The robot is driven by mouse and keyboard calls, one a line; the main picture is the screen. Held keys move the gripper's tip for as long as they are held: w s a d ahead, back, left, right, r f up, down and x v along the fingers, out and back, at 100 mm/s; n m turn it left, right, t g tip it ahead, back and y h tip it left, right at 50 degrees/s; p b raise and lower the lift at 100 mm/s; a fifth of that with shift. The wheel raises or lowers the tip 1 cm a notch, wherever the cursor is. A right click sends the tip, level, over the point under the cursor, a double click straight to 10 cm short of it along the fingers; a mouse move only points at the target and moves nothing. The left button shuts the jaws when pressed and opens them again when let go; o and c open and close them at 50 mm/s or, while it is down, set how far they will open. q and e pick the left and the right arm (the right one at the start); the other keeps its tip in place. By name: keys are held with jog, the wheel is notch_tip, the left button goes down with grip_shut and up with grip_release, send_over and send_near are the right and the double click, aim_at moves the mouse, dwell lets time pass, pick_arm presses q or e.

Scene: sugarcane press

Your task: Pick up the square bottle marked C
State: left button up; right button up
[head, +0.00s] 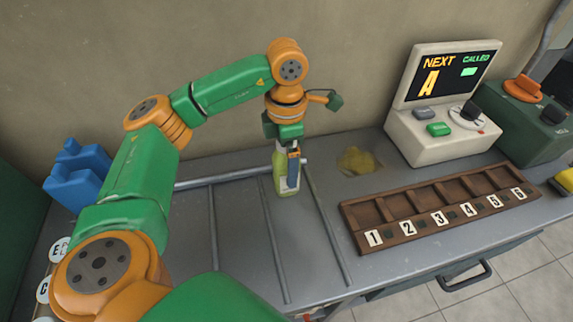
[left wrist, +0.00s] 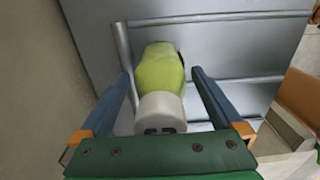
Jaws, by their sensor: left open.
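One bottle (head: 280,172) with yellow-green contents and a pale label stands on the grey counter, between the metal rails. Any letter on it cannot be read. My left gripper (head: 287,165) points down over it, with a finger in front of its upper part. In the left wrist view the same bottle (left wrist: 160,85) shows from above, with a white cap nearest my palm. The open fingers of my left gripper (left wrist: 165,90) are on either side of it, with a gap visible on each side. My right gripper is not in view.
A wooden rack (head: 440,208) with slots numbered 1 to 6 lies to the right. Behind it is a call machine (head: 435,115) with a screen reading NEXT A. Blue containers (head: 78,175) stand at the left. A yellowish stain (head: 358,160) marks the counter.

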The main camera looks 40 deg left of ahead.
pick_arm(q)
jog(key=shift+f, duration=0.25)
grip_shut()
